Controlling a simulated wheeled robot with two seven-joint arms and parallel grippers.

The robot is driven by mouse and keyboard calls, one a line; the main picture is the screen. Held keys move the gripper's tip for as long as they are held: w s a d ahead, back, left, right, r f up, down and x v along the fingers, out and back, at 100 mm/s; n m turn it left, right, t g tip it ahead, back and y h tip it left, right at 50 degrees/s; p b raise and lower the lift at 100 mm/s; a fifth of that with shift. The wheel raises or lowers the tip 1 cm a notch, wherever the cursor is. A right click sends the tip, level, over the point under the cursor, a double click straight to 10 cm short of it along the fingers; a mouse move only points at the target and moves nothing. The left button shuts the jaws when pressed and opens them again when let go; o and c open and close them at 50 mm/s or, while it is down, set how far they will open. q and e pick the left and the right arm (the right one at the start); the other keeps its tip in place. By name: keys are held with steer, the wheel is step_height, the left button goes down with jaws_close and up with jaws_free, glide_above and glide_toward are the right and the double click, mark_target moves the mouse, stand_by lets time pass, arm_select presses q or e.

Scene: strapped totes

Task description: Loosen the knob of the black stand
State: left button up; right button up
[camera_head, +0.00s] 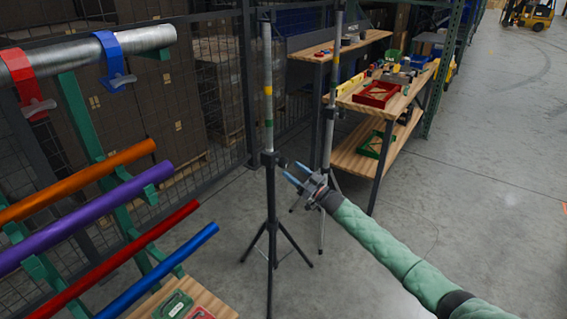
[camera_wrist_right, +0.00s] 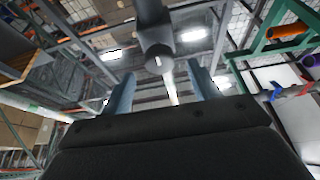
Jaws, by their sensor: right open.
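The black stand (camera_head: 270,210) stands upright on its tripod legs in the middle of the head view, with a grey pole rising from it. Its knob (camera_head: 282,160) sticks out to the right from the collar at the top of the black tube. My right gripper (camera_head: 291,169) is open, with its blue fingers pointing at the knob from the lower right. In the right wrist view, the black knob (camera_wrist_right: 158,56) shows ahead of and between the two fingers (camera_wrist_right: 164,82). I cannot tell whether they touch it. My left gripper is not in view.
A second, grey stand (camera_head: 328,130) stands just behind. A wooden workbench (camera_head: 400,100) with trays and tools is at the back right. A rack with coloured tubes (camera_head: 90,215) fills the left. Open concrete floor (camera_head: 480,170) lies to the right.

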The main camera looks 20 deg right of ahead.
mark_target(286, 164)
steer(key=x, duration=0.4)
steer(key=shift+w+a+r+p, duration=0.15)
steer(key=shift+w+p, duration=0.1)
steer(key=shift+p, duration=0.15)
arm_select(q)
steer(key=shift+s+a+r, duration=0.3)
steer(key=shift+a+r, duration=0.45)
arm_select(e)
steer(key=shift+w+a+r, duration=0.1)
steer(key=shift+w+a, duration=0.15)
steer(key=shift+w, duration=0.1)
steer(key=c, duration=1)
